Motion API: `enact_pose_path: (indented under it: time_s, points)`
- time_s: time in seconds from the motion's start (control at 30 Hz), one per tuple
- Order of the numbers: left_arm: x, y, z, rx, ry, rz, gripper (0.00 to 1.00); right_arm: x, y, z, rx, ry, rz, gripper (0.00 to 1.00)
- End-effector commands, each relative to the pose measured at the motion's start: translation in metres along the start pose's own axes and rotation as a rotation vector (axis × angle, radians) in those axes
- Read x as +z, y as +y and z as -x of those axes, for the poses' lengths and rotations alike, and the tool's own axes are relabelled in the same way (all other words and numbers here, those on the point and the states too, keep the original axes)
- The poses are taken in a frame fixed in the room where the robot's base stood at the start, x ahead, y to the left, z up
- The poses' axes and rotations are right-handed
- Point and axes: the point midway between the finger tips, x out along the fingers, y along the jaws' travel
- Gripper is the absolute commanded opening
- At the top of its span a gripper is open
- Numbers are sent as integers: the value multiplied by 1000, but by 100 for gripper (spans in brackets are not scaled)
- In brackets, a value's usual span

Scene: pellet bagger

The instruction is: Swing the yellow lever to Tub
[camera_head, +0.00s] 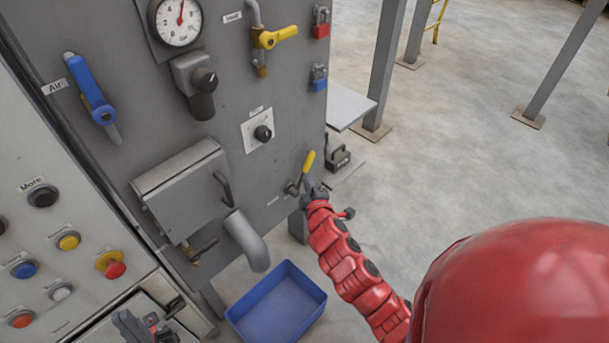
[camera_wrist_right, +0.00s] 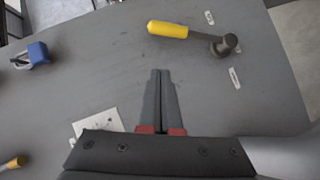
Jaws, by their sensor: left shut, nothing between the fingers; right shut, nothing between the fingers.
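The yellow lever (camera_head: 308,162) has a yellow grip on a dark pivot low on the right side of the grey panel. In the head view its grip points up. In the right wrist view the lever (camera_wrist_right: 168,30) lies near the top, with its grip to the left of the pivot. Small label plates sit beside the pivot; their text is unreadable. My right gripper (camera_head: 317,188) is shut and empty, close to the lever; in the wrist view its fingertips (camera_wrist_right: 160,73) are apart from the grip. My left gripper (camera_head: 128,318) is shut and empty at the lower left.
A blue tub (camera_head: 277,312) stands on the floor below a grey spout (camera_head: 246,240). Another yellow-handled valve (camera_head: 277,37), red and blue padlocks (camera_head: 319,78) and a blue air lever (camera_head: 91,88) are higher on the panel. Open floor lies to the right.

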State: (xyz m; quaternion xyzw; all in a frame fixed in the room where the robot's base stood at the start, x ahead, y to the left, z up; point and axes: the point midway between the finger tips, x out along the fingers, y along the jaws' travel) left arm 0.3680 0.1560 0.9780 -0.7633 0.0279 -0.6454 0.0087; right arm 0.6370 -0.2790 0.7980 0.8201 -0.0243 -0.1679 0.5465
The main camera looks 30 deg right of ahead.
Motion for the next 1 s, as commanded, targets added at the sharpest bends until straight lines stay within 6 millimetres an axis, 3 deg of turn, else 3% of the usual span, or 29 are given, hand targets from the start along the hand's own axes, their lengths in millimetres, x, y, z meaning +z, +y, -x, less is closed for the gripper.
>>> enact_pose_path:
  time_s: [0.27,0.83,1.0]
  points:
    - [0,0,2,0,0,0,0,0,1,23,0,2,0,0]
    - [0,0,2,0,0,0,0,-1,1,25,0,4,-2,0]
    - [0,0,1,0,0,0,0,-23,-1,26,19,114,-71,0]
